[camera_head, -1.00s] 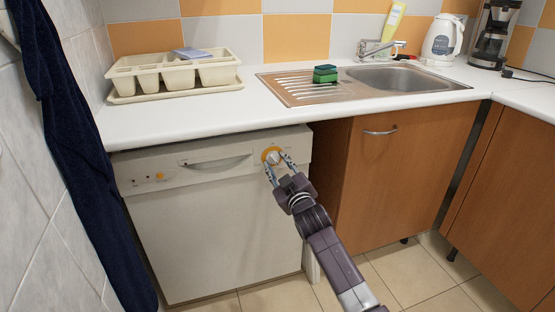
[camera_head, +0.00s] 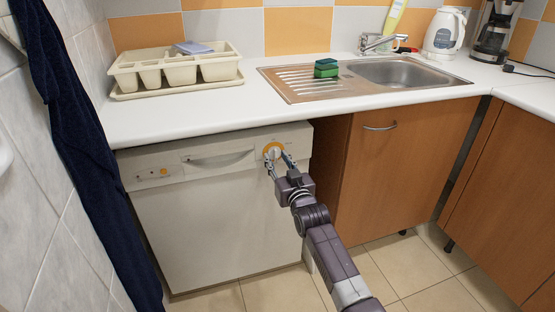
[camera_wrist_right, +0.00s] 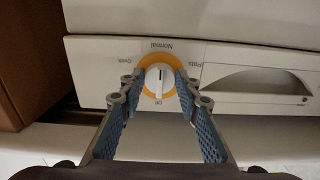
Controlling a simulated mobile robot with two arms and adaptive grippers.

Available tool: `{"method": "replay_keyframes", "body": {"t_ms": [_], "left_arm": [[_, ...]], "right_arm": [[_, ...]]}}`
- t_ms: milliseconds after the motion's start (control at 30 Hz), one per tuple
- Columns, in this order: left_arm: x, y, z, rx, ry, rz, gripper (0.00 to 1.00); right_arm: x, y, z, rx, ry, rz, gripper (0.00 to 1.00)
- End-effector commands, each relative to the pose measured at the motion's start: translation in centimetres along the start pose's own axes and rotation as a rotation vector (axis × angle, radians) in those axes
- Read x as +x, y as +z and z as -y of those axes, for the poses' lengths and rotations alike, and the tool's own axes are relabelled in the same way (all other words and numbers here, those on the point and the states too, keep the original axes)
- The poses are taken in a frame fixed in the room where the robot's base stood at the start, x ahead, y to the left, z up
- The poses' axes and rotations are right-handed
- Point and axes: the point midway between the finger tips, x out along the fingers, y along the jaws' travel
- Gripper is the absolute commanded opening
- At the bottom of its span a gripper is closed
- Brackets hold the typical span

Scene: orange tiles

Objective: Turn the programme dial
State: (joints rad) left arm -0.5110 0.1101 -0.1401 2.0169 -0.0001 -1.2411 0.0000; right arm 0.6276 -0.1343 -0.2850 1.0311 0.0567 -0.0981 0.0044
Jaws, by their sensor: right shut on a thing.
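The programme dial (camera_head: 272,150) is a white knob with an orange ring at the right end of the white dishwasher's front panel (camera_head: 215,163). In the right wrist view the dial (camera_wrist_right: 158,83) shows upside-down labels around it, "Normal" at the top and "Off" below. A dark line marks the knob's upper part. My right gripper (camera_head: 279,160) reaches the panel from below. Its fingers, also seen in the right wrist view (camera_wrist_right: 160,88), are shut on the knob's two sides. My left gripper is not in view.
A white worktop (camera_head: 225,112) overhangs the dishwasher, with a cutlery tray (camera_head: 175,72) and steel sink (camera_head: 400,72) on it. A wooden cabinet (camera_head: 385,180) stands to the right. A dark blue towel (camera_head: 75,150) hangs at the left.

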Motion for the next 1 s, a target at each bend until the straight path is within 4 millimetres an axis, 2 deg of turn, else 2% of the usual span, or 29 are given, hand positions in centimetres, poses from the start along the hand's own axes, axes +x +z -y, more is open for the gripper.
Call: {"method": "replay_keyframes", "body": {"t_ms": [333,367,500,800,1000], "left_arm": [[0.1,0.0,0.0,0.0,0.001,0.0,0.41],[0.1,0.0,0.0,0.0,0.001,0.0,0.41],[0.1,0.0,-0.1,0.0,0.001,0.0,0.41],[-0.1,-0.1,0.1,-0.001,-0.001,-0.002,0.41],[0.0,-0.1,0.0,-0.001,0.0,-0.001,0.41]], "right_arm": [[0.0,0.0,0.0,0.001,0.0,0.0,0.06],[0.0,0.0,0.0,0.001,0.0,0.0,0.34],[0.0,0.0,0.0,0.001,0.0,0.0,0.47],[-0.1,0.0,0.0,0.0,0.0,-0.001,0.47],[-1.2,0.1,-0.1,0.0,0.0,-0.001,0.47]]}}
